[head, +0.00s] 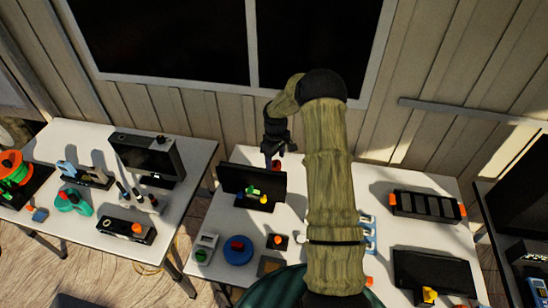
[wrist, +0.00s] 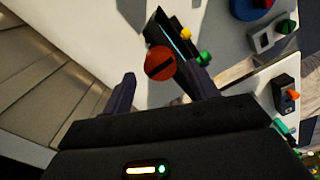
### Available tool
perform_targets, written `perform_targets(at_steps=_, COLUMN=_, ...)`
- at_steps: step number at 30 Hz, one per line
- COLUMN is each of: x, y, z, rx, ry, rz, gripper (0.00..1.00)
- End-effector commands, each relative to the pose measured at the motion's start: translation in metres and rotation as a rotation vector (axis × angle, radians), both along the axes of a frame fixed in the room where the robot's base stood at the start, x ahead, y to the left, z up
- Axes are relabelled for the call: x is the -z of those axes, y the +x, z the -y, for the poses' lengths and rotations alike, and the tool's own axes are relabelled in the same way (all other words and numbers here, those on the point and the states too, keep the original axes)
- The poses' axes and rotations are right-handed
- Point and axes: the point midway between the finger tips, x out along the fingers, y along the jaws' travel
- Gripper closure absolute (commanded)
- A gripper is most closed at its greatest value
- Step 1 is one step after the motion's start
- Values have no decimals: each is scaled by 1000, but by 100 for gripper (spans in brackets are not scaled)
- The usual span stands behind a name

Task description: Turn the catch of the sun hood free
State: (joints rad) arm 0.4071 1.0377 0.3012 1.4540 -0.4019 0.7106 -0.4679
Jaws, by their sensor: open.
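The catch (wrist: 160,64) is a round red-orange knob with a dark diagonal bar across its face. In the wrist view it shows between the two fingertips of my open gripper (wrist: 167,68), with no contact visible. The dark thin panel behind it, which I take for the sun hood and its screen (wrist: 167,24), is seen nearly edge-on. In the head view this dark screen unit (head: 240,179) stands on the middle table, and my gripper (head: 278,160) hangs just behind its top right edge. The catch is mostly hidden there.
Yellow (wrist: 185,33) and green (wrist: 204,58) knobs sit on the unit's other side. The middle table also holds a blue disc (head: 237,252), a grey box (head: 206,247) and a black tray (head: 427,205). The plank wall (head: 200,105) is close behind.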

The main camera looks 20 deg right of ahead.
Motion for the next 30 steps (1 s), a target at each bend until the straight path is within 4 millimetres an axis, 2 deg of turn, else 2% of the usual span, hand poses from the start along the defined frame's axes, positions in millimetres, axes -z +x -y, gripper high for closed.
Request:
perform_targets(at_steps=5, x=13, y=0, z=1, rx=1, ry=-1, rz=-1, gripper=41)
perform_targets(at_steps=13, x=15, y=0, z=0, rx=0, ry=0, rz=0, gripper=41)
perform_targets(at_steps=14, x=15, y=0, z=0, rx=0, ry=0, rz=0, gripper=45)
perform_targets(at_steps=20, x=14, y=0, z=0, rx=-1, ry=-1, rz=1, gripper=84)
perform_targets(at_steps=21, x=14, y=0, z=0, rx=-1, ry=-1, rz=1, gripper=86)
perform_targets(at_steps=22, x=14, y=0, z=-10, rx=-5, ry=-1, rz=0, gripper=86)
perform_targets(at_steps=30, x=14, y=1, z=-2, rx=-24, ry=0, rz=2, gripper=86)
